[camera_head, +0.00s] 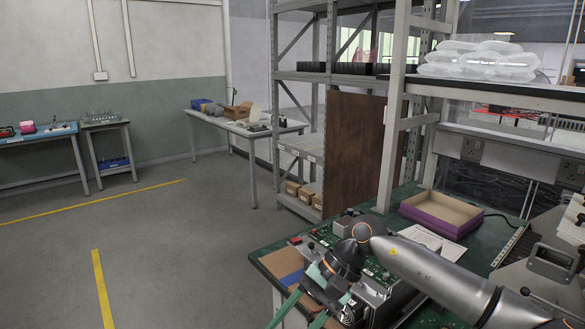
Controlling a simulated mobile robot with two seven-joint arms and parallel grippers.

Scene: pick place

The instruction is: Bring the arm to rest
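My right arm (440,275) comes in from the lower right and reaches left over the green workbench (270,250). Its gripper (292,322) is at the bench's front left corner, with green fingers pointing down and toward the lower left. The fingers stand apart and I see nothing held between them. The tips are at the picture's lower edge, so what lies just below them is hidden. My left gripper is not in view.
A purple-sided open box (442,212) and white papers (430,242) lie on the bench. An electronics unit with circuit boards (375,290) sits under the arm. Metal shelving (390,120) rises behind. Open grey floor (170,250) lies to the left.

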